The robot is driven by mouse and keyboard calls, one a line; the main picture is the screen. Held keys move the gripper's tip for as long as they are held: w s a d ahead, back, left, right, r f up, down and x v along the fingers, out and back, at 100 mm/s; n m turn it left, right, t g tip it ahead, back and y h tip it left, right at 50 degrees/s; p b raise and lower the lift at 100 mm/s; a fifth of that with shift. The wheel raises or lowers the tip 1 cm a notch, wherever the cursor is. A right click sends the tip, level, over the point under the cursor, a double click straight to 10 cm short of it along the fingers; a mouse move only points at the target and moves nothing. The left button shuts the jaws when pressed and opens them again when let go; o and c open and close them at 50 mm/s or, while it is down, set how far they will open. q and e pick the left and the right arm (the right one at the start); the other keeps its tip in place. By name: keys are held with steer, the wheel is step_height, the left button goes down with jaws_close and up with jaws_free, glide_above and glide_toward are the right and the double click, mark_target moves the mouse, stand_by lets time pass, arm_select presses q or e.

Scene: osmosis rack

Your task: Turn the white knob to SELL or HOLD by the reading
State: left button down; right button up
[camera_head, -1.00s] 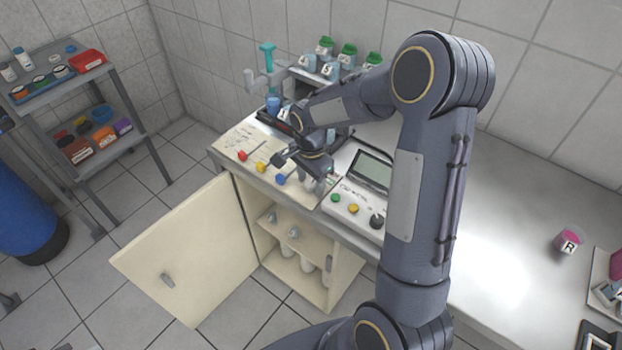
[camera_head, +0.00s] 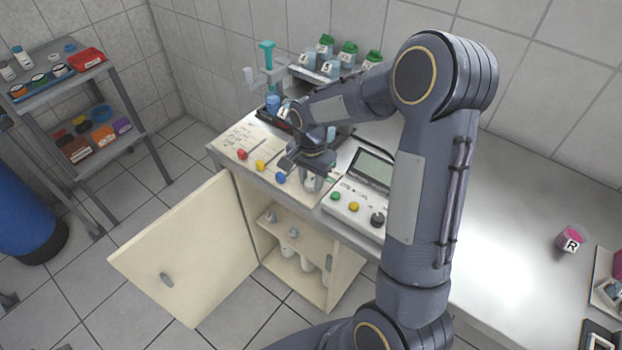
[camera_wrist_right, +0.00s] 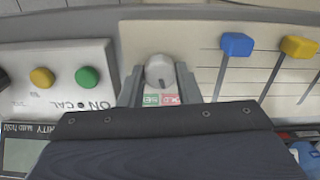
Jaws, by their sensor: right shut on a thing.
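The white knob (camera_wrist_right: 159,71) is on the cream panel (camera_wrist_right: 205,60), between the two fingers of my right gripper (camera_wrist_right: 160,82) in the right wrist view. The gripper is shut on it. A short dark mark shows on the knob's near side, toward the labels. A green label (camera_wrist_right: 150,99) and a red label (camera_wrist_right: 171,99) sit just below it, partly hidden by the gripper. The meter (camera_head: 345,208) stands right of the panel. Its grey display (camera_head: 371,170) shows in the head view, but I cannot read a value. My left gripper is not in view.
Blue (camera_wrist_right: 236,44) and yellow (camera_wrist_right: 299,47) slider knobs stand beside the white knob; a red one (camera_head: 242,154) is farther left. Below, a cabinet door (camera_head: 185,250) hangs open. Green-lidded bottles (camera_head: 347,52) stand behind. The bench at right is mostly clear.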

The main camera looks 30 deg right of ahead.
mark_target(311, 181)
steer(key=n, duration=0.5)
steer(key=shift+n+b, duration=0.3)
steer(key=shift+b, duration=0.1)
stand_by(0.3)
steer(key=o, duration=1)
steer(key=shift+c, duration=0.2)
step_height(311, 181, up, 8)
steer(key=shift+f, duration=0.25)
steer(key=shift+r, duration=0.2)
